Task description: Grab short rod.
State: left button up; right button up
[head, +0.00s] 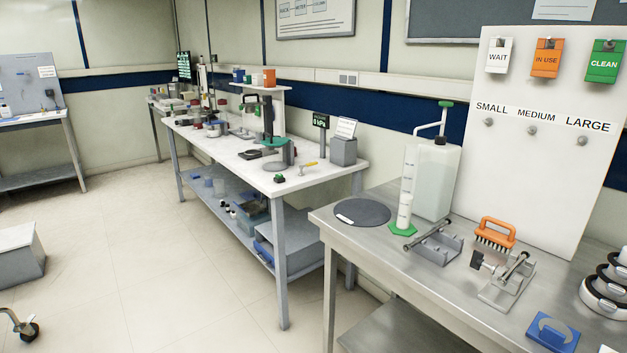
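Two metal rods lie on the steel bench (375,258) at the right. One rod (427,235) lies slanted across a grey metal cradle (441,249). Neither rod carries a readable label, so I judge length by eye only. Neither of my grippers shows in the head view.
An orange-handled brush (496,233) stands behind the stand. A white cylinder on a green base (403,229), a dark round mat (362,212), a blue block (552,333) and stacked rings (606,294) share the bench. Open floor (180,270) lies left.

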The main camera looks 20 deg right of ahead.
aim_at(502, 281)
jog(key=z, duration=1.6)
